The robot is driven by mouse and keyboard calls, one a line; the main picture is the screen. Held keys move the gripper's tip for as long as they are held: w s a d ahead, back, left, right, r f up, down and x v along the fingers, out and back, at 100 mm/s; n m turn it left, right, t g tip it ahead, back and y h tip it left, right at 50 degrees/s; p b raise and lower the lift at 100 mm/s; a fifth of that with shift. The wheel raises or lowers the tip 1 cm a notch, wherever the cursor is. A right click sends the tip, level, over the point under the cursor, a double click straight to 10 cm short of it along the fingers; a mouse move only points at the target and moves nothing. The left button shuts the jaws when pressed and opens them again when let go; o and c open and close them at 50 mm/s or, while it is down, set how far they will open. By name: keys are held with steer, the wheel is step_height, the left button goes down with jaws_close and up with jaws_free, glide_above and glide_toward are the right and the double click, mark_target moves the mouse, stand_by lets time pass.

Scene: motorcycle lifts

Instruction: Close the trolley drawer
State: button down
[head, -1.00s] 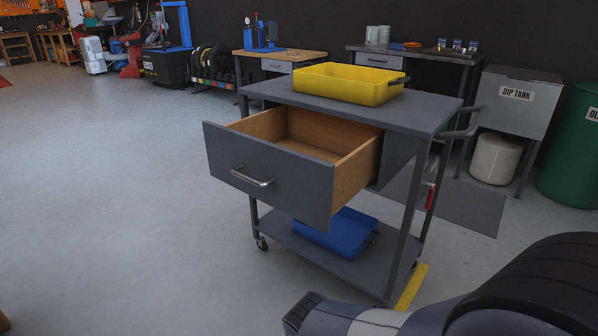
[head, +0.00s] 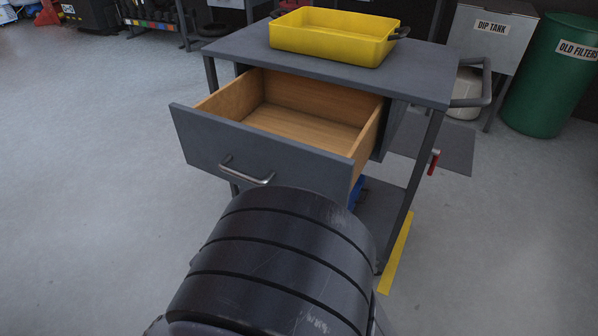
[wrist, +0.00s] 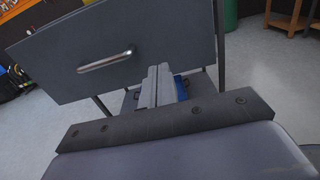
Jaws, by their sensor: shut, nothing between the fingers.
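The trolley (head: 300,57) is grey, with its top drawer pulled well out. The drawer (head: 262,155) has a grey front, wooden sides and an empty wooden inside. Its silver bar handle (head: 246,172) is on the front, and it also shows in the wrist view (wrist: 105,61). My gripper (wrist: 161,72) is shut and empty, in front of the lower right part of the drawer front (wrist: 150,35) in the wrist view. I cannot tell whether the fingertips touch the front. In the head view my arm hides the gripper and the lower right of the drawer front.
A yellow tray (head: 330,50) stands on the trolley top. A blue tray (head: 355,192) on the lower shelf is mostly hidden. The dip tank (head: 490,45) and green drum (head: 548,85) stand behind right. Floor at left is clear.

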steer(key=b+x, duration=0.3)
steer(key=x, duration=1)
steer(key=shift+w+r+b, duration=0.2)
steer(key=shift+w+b, duration=0.2)
steer(key=p+x, duration=0.1)
steer(key=x, duration=2.5)
steer(key=shift+w+r, duration=0.2)
steer(key=shift+w, duration=0.05)
steer(key=shift+r, duration=0.2)
steer(key=shift+r, duration=0.1)
